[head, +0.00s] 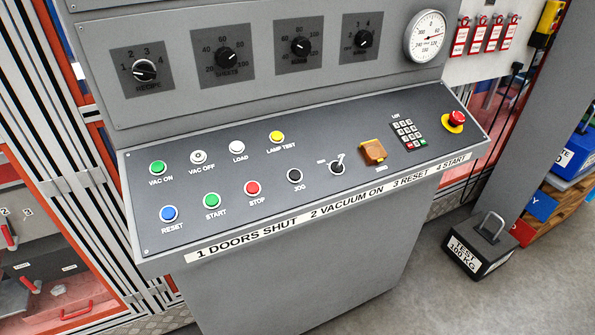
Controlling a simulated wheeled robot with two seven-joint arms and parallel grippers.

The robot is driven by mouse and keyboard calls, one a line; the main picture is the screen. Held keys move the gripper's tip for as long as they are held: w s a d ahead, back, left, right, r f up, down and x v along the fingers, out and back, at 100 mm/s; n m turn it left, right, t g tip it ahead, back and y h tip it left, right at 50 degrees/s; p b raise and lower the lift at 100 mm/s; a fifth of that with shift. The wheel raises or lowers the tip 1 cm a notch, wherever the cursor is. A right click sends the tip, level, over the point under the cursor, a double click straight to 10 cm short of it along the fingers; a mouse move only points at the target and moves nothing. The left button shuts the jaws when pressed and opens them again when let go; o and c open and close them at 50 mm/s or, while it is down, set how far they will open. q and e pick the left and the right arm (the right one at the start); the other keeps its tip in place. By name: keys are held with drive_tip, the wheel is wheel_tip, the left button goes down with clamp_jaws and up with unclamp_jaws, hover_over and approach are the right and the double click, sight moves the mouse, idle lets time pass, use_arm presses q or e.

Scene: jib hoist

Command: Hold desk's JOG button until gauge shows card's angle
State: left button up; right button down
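The JOG button (295,175) is a black round button in the lower row of the grey sloping desk (345,205). It sits to the right of the red STOP button (252,188). The gauge (426,37) is a round white dial at the top right of the upright panel. Its face shows numbers around the rim, but the needle's reading is too small to tell surely. No card with an angle can be made out. Neither of my grippers is in view, and nothing touches the JOG button.
A two-way selector switch (337,167) and an amber-brown guarded control (374,152) lie right of JOG. A keypad (408,134) and a red emergency stop (455,121) are farther right. A test weight (478,246) stands on the floor at right. The space above the desk is clear.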

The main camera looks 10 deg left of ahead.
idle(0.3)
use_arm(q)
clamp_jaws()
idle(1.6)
